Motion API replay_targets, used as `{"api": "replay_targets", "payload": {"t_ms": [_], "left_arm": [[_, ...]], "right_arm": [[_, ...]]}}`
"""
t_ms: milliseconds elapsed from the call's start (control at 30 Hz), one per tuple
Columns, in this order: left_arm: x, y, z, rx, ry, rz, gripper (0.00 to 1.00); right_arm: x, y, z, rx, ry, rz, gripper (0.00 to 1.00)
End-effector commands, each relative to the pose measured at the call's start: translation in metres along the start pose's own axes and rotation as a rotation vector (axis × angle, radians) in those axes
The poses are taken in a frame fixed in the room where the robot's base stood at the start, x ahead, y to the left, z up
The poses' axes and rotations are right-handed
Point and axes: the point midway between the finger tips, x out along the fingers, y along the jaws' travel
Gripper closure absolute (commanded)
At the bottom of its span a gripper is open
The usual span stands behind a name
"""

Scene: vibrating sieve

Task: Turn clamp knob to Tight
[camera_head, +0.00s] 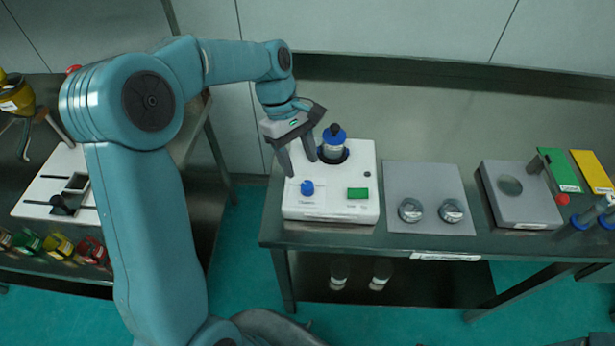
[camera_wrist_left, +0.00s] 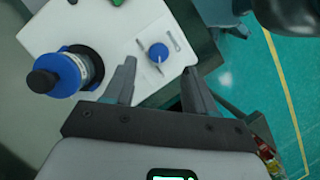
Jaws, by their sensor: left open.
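The white sieve machine (camera_head: 359,205) stands on the dark table. A blue knob (camera_head: 307,188) sits on its top near the front left; in the left wrist view the blue knob (camera_wrist_left: 158,52) shows with small marks around it, too small to read. A cylinder with blue rings and a black cap (camera_head: 334,142) stands upright at the machine's back; it also shows in the left wrist view (camera_wrist_left: 68,72). My left gripper (camera_head: 298,168) is open and empty, just above and behind the knob, apart from it. My right gripper is not in view.
A green button (camera_head: 358,193) is right of the knob. A grey plate (camera_head: 428,183) with two round metal pieces and a grey scale (camera_head: 522,197) stand to the right. Green (camera_head: 558,168) and yellow (camera_head: 592,170) panels lie at the far right. Another table with colored jars is at left.

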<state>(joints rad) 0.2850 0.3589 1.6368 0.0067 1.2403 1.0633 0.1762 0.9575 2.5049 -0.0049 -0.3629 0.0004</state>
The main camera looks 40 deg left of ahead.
Motion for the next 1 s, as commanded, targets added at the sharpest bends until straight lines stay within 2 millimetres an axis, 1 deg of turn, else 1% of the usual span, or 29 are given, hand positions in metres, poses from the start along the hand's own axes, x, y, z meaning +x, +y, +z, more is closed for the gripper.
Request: {"api": "replay_targets", "payload": {"t_ms": [33,100,200,300,433,667,700,767,800,867,1000], "left_arm": [[0.011,-0.001,0.001,0.0,-0.003,-0.004,0.44],[0.026,0.0,0.001,0.0,-0.003,-0.005,0.44],[0.042,0.001,0.001,0.0,-0.002,-0.004,0.44],[0.053,0.003,0.0,0.0,-0.001,-0.002,0.44],[0.06,0.004,0.0,0.0,0.0,-0.001,0.44],[0.061,0.005,-0.001,0.0,0.0,0.0,0.44],[0.061,0.005,-0.001,0.0,0.0,0.0,0.47],[0.061,0.005,-0.001,0.0,0.0,0.0,0.67],[0.061,0.005,-0.001,0.0,0.0,0.0,0.8],[0.061,0.005,-0.001,0.0,0.0,0.0,0.98],[0.061,0.004,0.0,0.001,-0.001,-0.001,0.98]], "right_arm": [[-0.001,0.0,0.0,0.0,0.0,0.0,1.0],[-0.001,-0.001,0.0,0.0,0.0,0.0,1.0],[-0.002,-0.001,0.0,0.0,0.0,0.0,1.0],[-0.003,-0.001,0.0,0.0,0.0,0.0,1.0],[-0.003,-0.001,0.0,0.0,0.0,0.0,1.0],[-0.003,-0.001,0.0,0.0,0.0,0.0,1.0],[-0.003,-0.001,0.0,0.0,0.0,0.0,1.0],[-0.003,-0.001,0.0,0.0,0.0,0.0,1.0],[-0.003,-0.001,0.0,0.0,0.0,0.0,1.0],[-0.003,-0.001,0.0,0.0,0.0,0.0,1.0],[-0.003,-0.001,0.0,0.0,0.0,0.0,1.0]]}}
